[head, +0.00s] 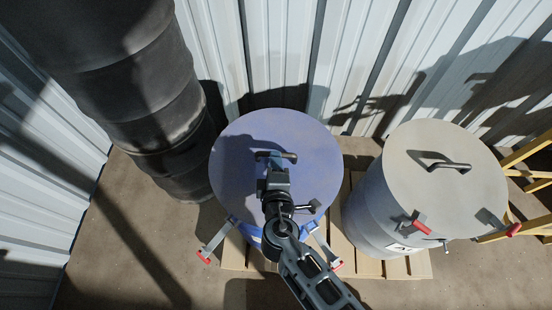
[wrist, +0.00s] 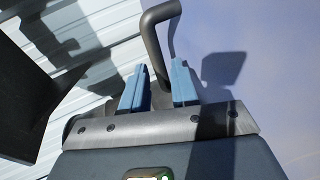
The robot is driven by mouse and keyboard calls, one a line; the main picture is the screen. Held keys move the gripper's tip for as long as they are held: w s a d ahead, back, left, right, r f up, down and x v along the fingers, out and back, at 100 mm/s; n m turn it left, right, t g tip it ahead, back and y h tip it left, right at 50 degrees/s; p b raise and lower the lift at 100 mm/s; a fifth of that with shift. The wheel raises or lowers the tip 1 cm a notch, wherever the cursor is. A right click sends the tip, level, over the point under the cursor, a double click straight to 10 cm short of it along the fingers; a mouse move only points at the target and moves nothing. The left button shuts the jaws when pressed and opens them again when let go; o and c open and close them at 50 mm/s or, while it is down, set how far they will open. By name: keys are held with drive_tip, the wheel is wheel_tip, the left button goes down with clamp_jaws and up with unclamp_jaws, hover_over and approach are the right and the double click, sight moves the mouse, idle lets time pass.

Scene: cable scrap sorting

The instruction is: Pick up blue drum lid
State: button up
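The blue drum lid (head: 235,165) is a round blue disc on top of the blue drum (head: 250,231), left of the grey drum in the head view. Its dark bar handle (head: 288,156) stands up from the lid. The lid surface (wrist: 275,85) fills the right of the wrist view. My gripper (head: 274,166) is over the lid at the handle. In the wrist view its two blue fingers (wrist: 159,88) are apart, with part of the handle (wrist: 153,42) showing between them. Firm contact is not visible. The handle's lower end is hidden.
A grey drum (head: 440,165) with a lid and handle stands on the right of the pallet (head: 345,235). Red-tipped latches (head: 208,252) stick out from the blue drum's sides. A black ribbed column (head: 160,110) stands close on the left. A corrugated wall (head: 290,50) is behind.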

drive_tip(key=shift+x, duration=1.9)
drive_tip(key=shift+d, duration=0.2)
drive_tip(key=shift+c, duration=0.2)
clamp_jaws()
drive_tip(key=shift+w+r, duration=0.1)
drive_tip(key=shift+r, duration=0.05)
